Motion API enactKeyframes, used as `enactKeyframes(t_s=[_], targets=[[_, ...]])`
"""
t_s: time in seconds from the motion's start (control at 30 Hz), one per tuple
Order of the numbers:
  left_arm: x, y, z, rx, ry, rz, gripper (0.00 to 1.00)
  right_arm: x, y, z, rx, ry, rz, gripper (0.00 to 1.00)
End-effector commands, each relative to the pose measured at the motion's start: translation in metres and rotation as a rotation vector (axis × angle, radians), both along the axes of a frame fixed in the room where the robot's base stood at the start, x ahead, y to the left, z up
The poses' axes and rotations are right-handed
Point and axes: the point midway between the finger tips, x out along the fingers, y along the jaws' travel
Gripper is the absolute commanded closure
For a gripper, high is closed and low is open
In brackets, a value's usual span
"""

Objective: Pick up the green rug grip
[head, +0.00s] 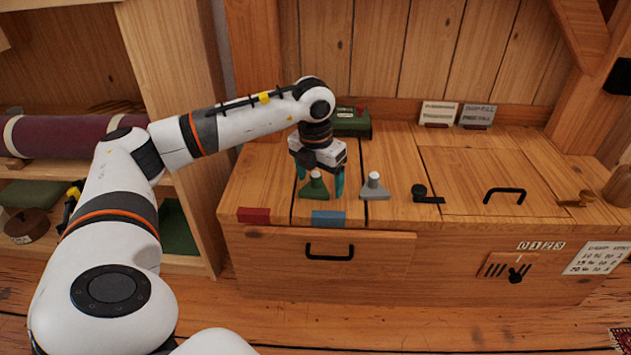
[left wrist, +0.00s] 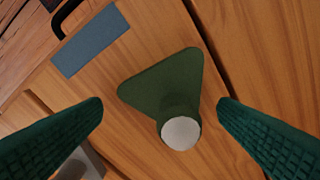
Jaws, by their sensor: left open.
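The green rug grip (head: 314,188), a wedge-shaped piece with a pale round-topped knob, stands on the wooden chest top near its front edge. My left gripper (head: 320,178) points down over it, open, with its teal fingers on either side of it. In the left wrist view the green rug grip (left wrist: 160,85) lies between the two spread fingers of my left gripper (left wrist: 160,108), with clear gaps on both sides. Nothing is held. My right gripper is not in view.
A similar grey grip (head: 375,188) stands close to the right. A red patch (head: 254,215) and a blue patch (head: 328,218) lie along the front edge. A green box (head: 352,122) sits behind the gripper. Black latch (head: 427,195) and handle (head: 504,193) are farther right.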

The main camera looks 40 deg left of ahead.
Motion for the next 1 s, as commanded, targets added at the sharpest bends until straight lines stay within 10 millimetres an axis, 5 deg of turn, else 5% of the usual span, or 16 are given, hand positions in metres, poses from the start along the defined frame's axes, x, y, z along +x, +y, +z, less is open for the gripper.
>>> enactKeyframes(t_s=[0.23, 0.53, 0.77, 1.0], targets=[[0.0, 0.0, 0.0, 0.0, -0.001, 0.0, 0.19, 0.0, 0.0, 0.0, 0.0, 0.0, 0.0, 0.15], [0.0, 0.0, 0.0, 0.0, -0.001, 0.0, 0.65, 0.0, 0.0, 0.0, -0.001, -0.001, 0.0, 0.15], [0.0, 0.0, 0.003, 0.0, -0.001, 0.0, 0.65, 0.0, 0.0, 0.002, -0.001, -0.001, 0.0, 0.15], [0.001, 0.0, 0.045, -0.001, -0.002, 0.0, 0.65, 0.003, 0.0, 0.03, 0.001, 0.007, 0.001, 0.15]])
